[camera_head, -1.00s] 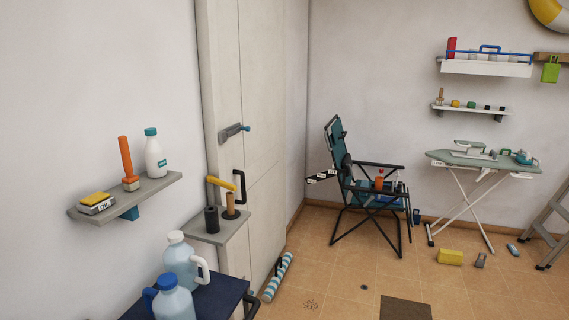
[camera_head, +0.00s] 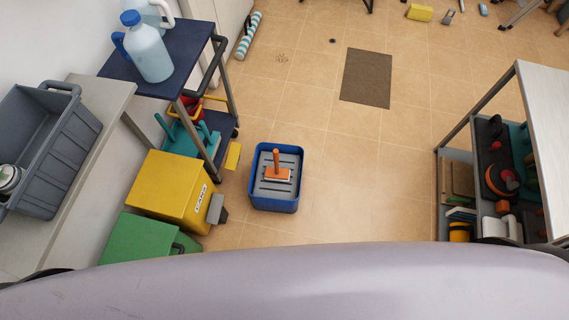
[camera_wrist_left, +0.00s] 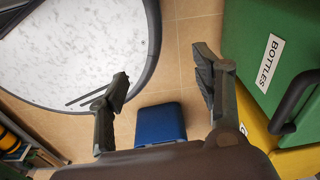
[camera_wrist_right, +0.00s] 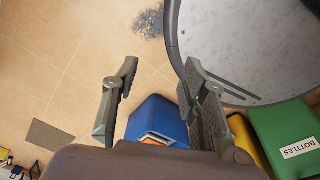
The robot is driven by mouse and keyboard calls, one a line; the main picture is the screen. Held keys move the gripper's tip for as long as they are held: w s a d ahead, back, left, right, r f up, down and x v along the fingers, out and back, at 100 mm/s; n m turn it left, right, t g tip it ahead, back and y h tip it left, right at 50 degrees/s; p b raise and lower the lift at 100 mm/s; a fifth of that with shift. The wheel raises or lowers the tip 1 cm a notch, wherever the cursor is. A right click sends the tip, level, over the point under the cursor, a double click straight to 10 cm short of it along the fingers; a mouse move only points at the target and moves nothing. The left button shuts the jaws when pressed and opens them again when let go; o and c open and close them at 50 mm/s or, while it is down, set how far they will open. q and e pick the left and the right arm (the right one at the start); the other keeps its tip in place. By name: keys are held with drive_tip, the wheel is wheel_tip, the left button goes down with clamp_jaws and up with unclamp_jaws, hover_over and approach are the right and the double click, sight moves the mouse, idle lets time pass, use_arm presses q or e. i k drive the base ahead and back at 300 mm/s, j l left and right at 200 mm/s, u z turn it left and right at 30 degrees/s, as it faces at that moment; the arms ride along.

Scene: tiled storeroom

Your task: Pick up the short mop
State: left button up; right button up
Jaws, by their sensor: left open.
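A short mop (camera_head: 277,172) with an upright orange handle and a flat orange and pale head stands on the grey slatted top of a blue bucket (camera_head: 273,206) on the floor, in the head view. The bucket also shows in the left wrist view (camera_wrist_left: 160,123) and the right wrist view (camera_wrist_right: 152,115); there a bit of orange shows at its top. My left gripper (camera_wrist_left: 160,78) and right gripper (camera_wrist_right: 160,70) are open with nothing between their fingers. Both are out of the head view. How far each is from the mop I cannot tell.
A yellow bin (camera_head: 170,187) and green bin (camera_head: 137,240) stand left of the bucket, beside a dark blue cart (camera_head: 185,40). A grey crate (camera_head: 50,150) sits on a shelf. A shelved bench (camera_head: 545,140) stands right. The floor right of the bucket is clear.

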sight(276, 173)
drive_tip(key=k, duration=1.05)
drive_tip(key=j+z, duration=0.05)
drive_tip(key=j, duration=0.1)
